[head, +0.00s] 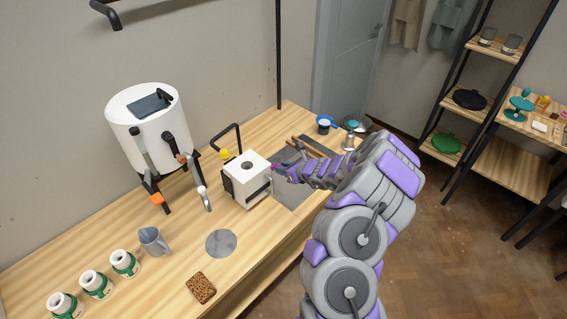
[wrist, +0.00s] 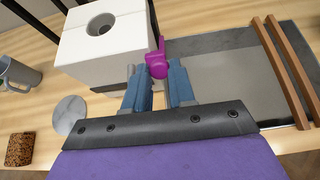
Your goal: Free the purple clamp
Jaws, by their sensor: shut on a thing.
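The purple clamp (wrist: 157,60) is a small magenta piece with a narrow upright tip, against the right side of the white block (wrist: 92,62) in the wrist view. My gripper (wrist: 159,86) has its blue fingers on either side of the clamp's lower part and is shut on it. In the head view, the clamp (head: 275,166) is a small magenta spot beside the white block (head: 252,166), which has a round hole in its top. My gripper (head: 284,172) is at the block's right. I cannot tell whether the clamp still grips the block.
A grey mat (head: 290,200) lies right of the block, with two wooden sticks (wrist: 284,70) on it. A white drum (head: 150,112) stands behind left. A grey jug (head: 153,241), grey disc (head: 221,243), brown sponge (head: 201,288) and several jars are at the left.

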